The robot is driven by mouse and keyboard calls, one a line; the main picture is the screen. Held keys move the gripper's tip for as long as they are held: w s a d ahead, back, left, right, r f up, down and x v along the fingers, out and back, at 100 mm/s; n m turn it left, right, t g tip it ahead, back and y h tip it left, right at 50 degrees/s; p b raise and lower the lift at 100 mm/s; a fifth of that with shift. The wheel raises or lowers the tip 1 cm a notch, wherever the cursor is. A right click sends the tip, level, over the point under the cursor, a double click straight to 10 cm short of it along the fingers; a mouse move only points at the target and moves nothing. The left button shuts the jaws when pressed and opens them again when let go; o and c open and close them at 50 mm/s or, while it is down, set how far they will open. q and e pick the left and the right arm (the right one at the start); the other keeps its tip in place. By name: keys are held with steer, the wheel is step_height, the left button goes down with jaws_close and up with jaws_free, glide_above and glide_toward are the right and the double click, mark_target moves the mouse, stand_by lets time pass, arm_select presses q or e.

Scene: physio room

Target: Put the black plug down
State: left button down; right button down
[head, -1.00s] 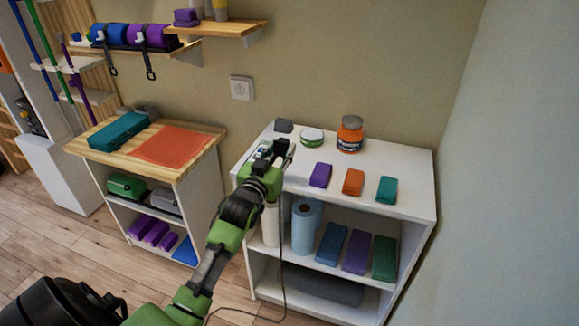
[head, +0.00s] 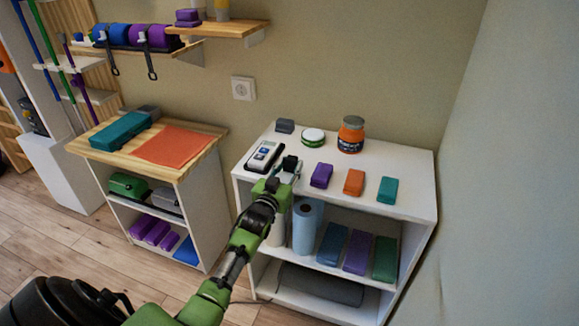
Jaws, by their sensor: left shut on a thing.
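My left gripper (head: 284,172) reaches over the front left part of the white shelf unit's top (head: 335,180). It is shut on the black plug (head: 291,162), a small dark block at its fingertips. The gripper hides part of the plug, and I cannot tell whether the plug touches the shelf top. A white device with a dark screen (head: 265,156) lies just left of the gripper. My right gripper is not in view.
Purple (head: 321,175), orange (head: 354,182) and teal (head: 387,190) blocks lie to the right of the gripper. A grey block (head: 285,126), a round tin (head: 313,136) and an orange jar (head: 350,135) stand behind. A wall socket (head: 243,88) is above.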

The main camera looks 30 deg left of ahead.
arm_select(q)
steer(key=shift+f+b, duration=0.45)
steer(key=shift+f, duration=0.15)
steer(key=c, duration=1.5)
jaws_free()
steer(key=shift+r, duration=0.2)
steer(key=shift+r+p, duration=0.5)
steer(key=shift+p, duration=0.05)
steer(key=v, duration=1.2)
steer(key=shift+b, duration=0.35)
